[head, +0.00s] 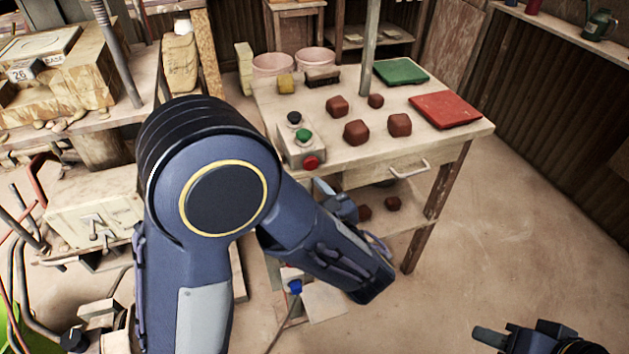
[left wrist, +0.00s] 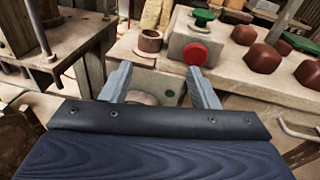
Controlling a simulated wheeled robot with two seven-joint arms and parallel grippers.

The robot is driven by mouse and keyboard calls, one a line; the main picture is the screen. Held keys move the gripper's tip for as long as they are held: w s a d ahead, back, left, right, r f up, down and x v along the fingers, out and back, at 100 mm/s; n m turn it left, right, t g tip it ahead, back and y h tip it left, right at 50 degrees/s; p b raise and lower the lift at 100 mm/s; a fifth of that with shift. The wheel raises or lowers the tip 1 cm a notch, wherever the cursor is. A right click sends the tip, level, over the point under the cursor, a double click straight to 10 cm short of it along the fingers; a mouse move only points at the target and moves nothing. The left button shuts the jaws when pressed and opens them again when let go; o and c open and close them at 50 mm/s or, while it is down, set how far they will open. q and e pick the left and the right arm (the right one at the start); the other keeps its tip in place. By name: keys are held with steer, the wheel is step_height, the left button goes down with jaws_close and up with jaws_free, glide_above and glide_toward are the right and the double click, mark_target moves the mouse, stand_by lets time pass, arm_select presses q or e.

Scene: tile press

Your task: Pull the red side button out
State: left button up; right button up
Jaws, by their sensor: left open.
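The red side button (head: 311,163) sticks out from the front face of a pale control box (head: 293,152) at the table's left front. In the left wrist view the red button (left wrist: 196,54) lies just beyond the tip of the right-hand finger. My left gripper (left wrist: 158,70) is open with nothing between its fingers, and the button is apart from them. In the head view my left gripper (head: 335,195) is partly hidden by my arm, below and right of the box. My right gripper (head: 490,337) is at the bottom right, far from the box, only partly in view.
The box top carries a green button (head: 303,135) and a black knob (head: 294,118). Several brown lumps, a green tile (head: 401,72) and a red tile (head: 445,109) lie on the table (head: 470,133). A drawer handle (head: 410,168) juts from its front. A metal post (head: 369,45) stands behind.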

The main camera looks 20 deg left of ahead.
mark_target(312, 164)
arm_select(q)
steer(key=w+m+t, duration=0.1)
steer(key=w, duration=0.4)
steer(key=w+m+t+h, duration=0.1)
steer(key=w, duration=0.1)
steer(key=shift+w+a+f+m+t, duration=0.1)
steer(key=shift+w+a+m+t, duration=0.05)
steer(key=shift+w+m+t, duration=0.15)
steer(key=shift+c, duration=0.4)
